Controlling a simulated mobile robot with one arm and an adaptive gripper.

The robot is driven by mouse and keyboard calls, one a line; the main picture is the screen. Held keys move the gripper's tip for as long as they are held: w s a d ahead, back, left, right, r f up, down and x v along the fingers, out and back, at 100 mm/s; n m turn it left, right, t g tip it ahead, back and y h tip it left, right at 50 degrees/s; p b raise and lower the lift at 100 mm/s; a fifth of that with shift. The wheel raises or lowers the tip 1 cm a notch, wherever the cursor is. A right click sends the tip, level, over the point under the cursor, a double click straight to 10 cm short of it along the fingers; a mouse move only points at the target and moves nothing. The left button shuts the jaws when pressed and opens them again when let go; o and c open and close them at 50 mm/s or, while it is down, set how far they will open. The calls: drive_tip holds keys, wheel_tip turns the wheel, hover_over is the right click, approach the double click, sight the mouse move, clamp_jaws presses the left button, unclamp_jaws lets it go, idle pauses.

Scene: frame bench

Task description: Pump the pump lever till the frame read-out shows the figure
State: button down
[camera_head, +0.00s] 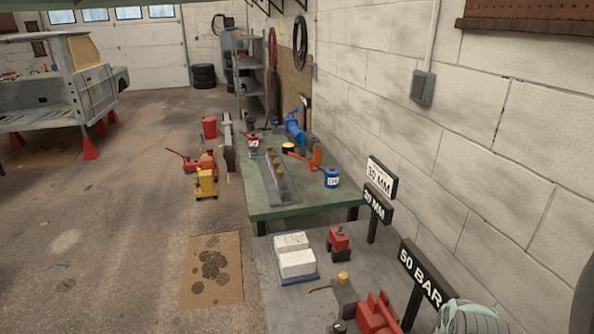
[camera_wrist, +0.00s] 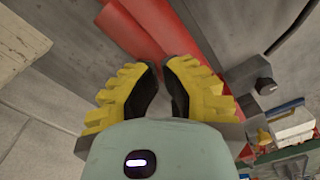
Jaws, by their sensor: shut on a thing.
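In the wrist view my gripper (camera_wrist: 160,82) has its yellow fingers with black pads drawn close around the end of a red bar, which appears to be the pump lever (camera_wrist: 160,28). The exact contact is hidden by the fingers. In the head view a red pump-like body (camera_head: 375,315) sits at the bottom of the near bench. My pale wrist shows at the lower right edge there, and the fingers are out of sight. A black sign reads "50 BAR" (camera_head: 422,277) beside the bench. Signs reading "20 MM" (camera_head: 377,204) and "30 MM" (camera_head: 381,178) stand farther back.
The grey near bench (camera_head: 285,300) holds white blocks on a blue tray (camera_head: 290,281), a red-and-dark device (camera_head: 338,242) and a yellow-knobbed fitting (camera_head: 343,292). A green bench (camera_head: 260,212) with cans and tools stands beyond. The block wall (camera_head: 480,130) is close on the right; floor is open left.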

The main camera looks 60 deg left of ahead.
wheel_tip(320, 180, up, 8)
drive_tip(key=p, duration=0.4)
drive_tip(key=shift+d+r, duration=0.1)
drive_tip(key=shift+r, duration=0.15)
idle(1.6)
